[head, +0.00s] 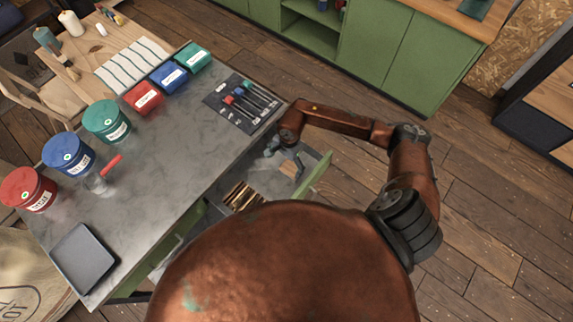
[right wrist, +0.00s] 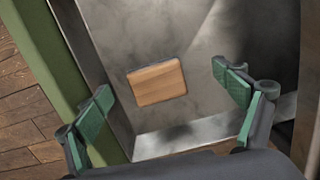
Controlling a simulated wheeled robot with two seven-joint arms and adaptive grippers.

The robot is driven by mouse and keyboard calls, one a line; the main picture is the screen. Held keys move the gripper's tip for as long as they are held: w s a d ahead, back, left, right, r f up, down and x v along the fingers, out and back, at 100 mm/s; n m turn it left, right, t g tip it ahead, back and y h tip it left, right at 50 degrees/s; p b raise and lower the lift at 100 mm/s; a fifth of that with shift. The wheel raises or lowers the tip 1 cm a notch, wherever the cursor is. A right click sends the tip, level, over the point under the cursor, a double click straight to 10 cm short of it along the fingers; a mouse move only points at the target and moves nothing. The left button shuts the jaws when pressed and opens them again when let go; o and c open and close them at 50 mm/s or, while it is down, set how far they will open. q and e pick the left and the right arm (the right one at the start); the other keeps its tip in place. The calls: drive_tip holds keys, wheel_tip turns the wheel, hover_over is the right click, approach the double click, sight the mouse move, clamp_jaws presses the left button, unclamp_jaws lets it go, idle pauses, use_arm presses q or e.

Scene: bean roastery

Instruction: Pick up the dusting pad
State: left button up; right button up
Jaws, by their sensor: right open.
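A small rectangular wood-coloured block (right wrist: 157,82), which may be the dusting pad, lies on the grey floor of the open drawer. It shows partly in the head view (head: 288,168), beside my gripper. My right gripper (right wrist: 167,100) is open and empty, its green-padded fingers spread on either side of the block in the right wrist view and apart from it. In the head view my right gripper (head: 287,158) reaches down over the drawer. My left gripper is not in view.
The open drawer (head: 318,176) has a green front and holds several brass-coloured pieces (head: 243,196) in another part. The grey worktop (head: 165,165) beside it carries red, blue and green canisters, bins, a dark tray (head: 83,259) and a dark tool mat (head: 222,107).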

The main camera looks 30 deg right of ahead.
sight(291, 168)
drive_tip(key=shift+w+d+f+h, duration=0.15)
drive_tip(key=shift+d+h, duration=0.25)
drive_tip(key=shift+d, duration=0.8)
drive_tip(key=shift+d+f, duration=0.2)
drive_tip(key=shift+f, duration=0.05)
drive_tip(key=shift+a+f, duration=0.1)
drive_tip(key=shift+f, duration=0.8)
drive_tip(key=shift+d+f+p, duration=0.15)
drive_tip(key=shift+f+p, duration=0.1)
drive_tip(key=shift+f, duration=1.05)
drive_tip(key=shift+d+f+p, duration=0.1)
drive_tip(key=shift+f+p, duration=0.1)
drive_tip(key=shift+f, duration=1.1)
drive_tip(key=shift+c, duration=0.7)
drive_tip(key=c, duration=1.1)
